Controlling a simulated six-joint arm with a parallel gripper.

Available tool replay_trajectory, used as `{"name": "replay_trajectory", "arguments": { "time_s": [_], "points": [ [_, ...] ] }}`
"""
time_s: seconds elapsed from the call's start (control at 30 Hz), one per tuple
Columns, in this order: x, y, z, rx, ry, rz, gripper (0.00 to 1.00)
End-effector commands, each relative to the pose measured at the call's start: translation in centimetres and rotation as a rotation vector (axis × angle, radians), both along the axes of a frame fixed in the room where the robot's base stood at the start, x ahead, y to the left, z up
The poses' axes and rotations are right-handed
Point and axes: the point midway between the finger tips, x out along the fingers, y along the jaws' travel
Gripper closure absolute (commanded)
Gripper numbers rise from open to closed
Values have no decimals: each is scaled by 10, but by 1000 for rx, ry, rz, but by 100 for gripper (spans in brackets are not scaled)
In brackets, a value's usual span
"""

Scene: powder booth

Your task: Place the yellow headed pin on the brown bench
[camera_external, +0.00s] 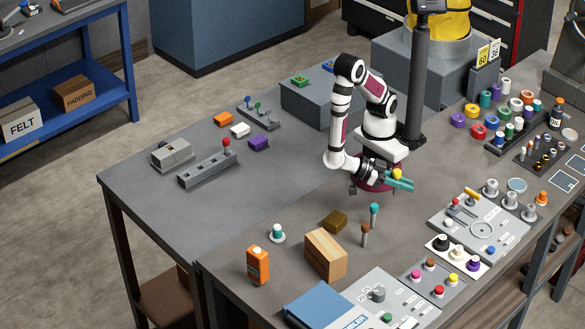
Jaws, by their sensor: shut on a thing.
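My gripper (401,182) has teal fingers and is above the dark table, near the centre right. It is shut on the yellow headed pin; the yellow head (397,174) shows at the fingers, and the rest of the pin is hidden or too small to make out.
A wooden box (325,254) and an orange bottle (257,265) stand nearer the front. A grey panel (463,224) lies right.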

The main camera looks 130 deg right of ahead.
Motion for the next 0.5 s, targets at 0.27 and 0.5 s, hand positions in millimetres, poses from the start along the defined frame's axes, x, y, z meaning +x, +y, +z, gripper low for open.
{"name": "replay_trajectory", "arguments": {
  "time_s": [0.27, 0.5],
  "points": [
    [-57, 38, -40, -6, 8, 6, 100],
    [-85, 59, -63, -5, 2, 1, 100]
  ]
}}
